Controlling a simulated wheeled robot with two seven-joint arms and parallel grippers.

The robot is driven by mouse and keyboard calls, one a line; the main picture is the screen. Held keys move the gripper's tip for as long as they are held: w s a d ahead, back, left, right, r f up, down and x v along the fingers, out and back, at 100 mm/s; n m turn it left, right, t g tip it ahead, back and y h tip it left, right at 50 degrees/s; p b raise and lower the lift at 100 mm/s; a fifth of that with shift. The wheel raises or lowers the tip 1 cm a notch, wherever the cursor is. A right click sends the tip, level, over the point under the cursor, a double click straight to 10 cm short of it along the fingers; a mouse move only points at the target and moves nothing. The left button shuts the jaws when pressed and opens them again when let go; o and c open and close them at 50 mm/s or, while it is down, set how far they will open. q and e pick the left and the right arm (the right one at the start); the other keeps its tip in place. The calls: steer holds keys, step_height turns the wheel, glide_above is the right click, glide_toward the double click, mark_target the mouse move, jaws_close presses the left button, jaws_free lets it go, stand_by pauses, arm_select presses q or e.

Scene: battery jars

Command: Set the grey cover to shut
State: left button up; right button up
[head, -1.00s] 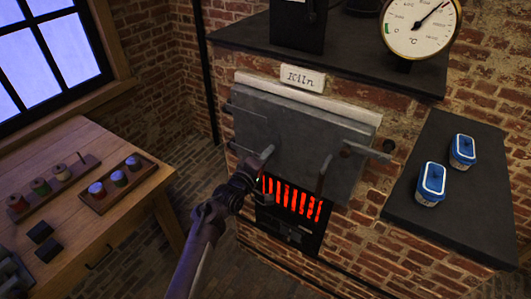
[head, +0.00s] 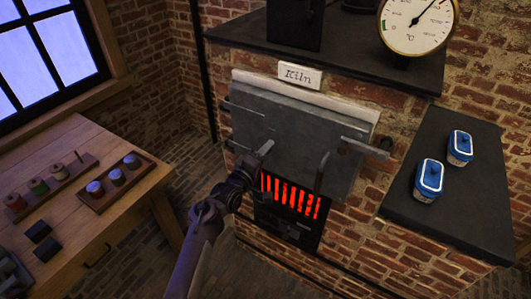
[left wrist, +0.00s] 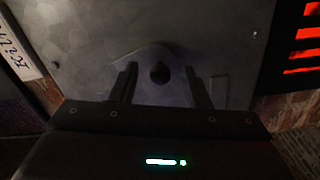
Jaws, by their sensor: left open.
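The grey cover (head: 300,145) is a flat slab on the front of the brick kiln, below the "Kiln" sign (head: 300,76). Its lower edge is above the glowing red grate (head: 290,195), which shows uncovered. My left gripper (head: 263,151) is at the cover's lower left part. In the left wrist view the open fingers (left wrist: 160,88) stand on either side of a dark round knob (left wrist: 160,73) on the grey face (left wrist: 210,35). I cannot tell whether they touch it. My right gripper is not in view.
A dark ledge (head: 425,225) to the right holds two blue-lidded tubs (head: 430,180). A round dial (head: 418,22) stands on the kiln top. A wooden table (head: 110,215) with trays of small spools and jars is at the left. A dark handle bar (head: 321,172) hangs at the cover's lower right.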

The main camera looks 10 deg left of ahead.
arm_select(q)
steer(key=b+v, duration=0.1)
steer(key=v, duration=0.6)
steer(key=shift+s, duration=0.3)
steer(key=shift+a, duration=0.1)
steer(key=s+f+m+g+y, duration=0.1)
steer(key=s+f+m+g, duration=0.3)
steer(key=f, duration=0.8)
steer(key=s+d+f+g+y+b, duration=0.1)
steer(key=s+f, duration=0.6)
steer(key=f, duration=0.4)
steer(key=s+f+m+g+y, duration=0.1)
steer(key=s+f+m+g, duration=0.3)
steer(key=f, duration=0.8)
steer(key=s+a+f+m+g+y, duration=0.1)
steer(key=s+f, duration=0.5)
steer(key=s, duration=0.6)
steer(key=s+a+f+m+g+y, duration=0.1)
steer(key=s+a+f+m+g, duration=0.2)
steer(key=s+f, duration=0.3)
steer(key=s+a+f+m+g+y+b, duration=0.1)
steer(key=s+a+f+g, duration=0.2)
steer(key=s, duration=1.4)
step_height(320, 180, down, 4)
steer(key=shift+s+a+r+m, duration=0.1)
steer(key=shift+s+a+m, duration=0.25)
steer(key=shift+a, duration=0.45)
steer(key=shift+w, duration=0.1)
